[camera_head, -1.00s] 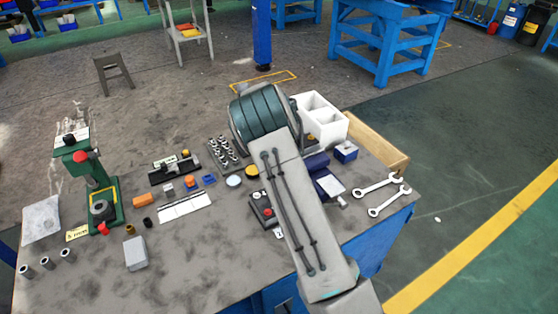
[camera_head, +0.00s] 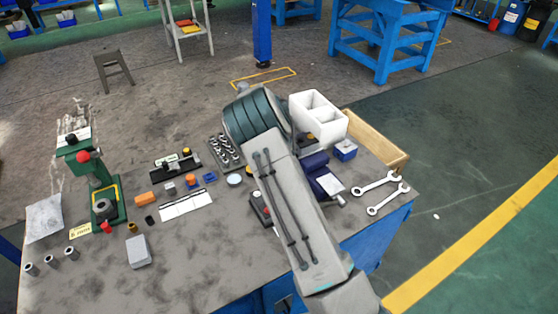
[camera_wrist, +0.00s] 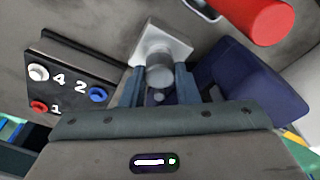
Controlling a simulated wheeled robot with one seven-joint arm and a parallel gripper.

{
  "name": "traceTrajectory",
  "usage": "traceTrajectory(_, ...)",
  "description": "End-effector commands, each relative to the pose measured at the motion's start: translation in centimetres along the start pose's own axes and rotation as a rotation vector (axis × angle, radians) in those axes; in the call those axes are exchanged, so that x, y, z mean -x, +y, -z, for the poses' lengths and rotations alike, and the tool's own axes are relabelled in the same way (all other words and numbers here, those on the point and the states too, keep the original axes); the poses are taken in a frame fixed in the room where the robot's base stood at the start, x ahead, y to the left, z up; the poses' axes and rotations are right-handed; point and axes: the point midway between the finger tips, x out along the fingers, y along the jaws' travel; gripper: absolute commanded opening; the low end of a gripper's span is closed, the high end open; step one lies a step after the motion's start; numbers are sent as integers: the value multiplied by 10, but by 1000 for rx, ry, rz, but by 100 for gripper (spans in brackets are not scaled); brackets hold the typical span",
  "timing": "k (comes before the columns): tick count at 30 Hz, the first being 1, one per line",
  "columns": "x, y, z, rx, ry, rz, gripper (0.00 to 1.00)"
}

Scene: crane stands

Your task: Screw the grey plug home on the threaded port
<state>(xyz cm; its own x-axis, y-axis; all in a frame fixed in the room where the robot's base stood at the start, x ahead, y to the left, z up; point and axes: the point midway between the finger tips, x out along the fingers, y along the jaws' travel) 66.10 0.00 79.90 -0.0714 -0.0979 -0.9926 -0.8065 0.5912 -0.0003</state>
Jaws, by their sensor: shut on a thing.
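My gripper (camera_wrist: 159,88) shows in the wrist view, its two blue-grey fingers closed on either side of a grey cylindrical plug (camera_wrist: 160,74). Right beyond the plug is a pale grey square-faced block (camera_wrist: 163,42), which the plug overlaps. The threads are not visible, so I cannot tell how deep the plug sits or whether it touches the block. In the head view my arm hides the gripper and the plug.
A dark panel (camera_wrist: 75,79) with numbered white, blue and red buttons lies left of my fingers. A dark blue body (camera_wrist: 236,78) stands close on the right, and a red cylinder (camera_wrist: 255,15) is above. Two wrenches (camera_head: 378,194) lie near the table's right edge.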

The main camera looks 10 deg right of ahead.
Motion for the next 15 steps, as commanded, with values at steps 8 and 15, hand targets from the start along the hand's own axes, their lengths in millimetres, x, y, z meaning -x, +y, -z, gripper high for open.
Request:
traceTrajectory(8, 1, 0, 0, -271, 1, -34, 0)
traceTrajectory(15, 0, 0, -1, -442, -1, -54, 0)
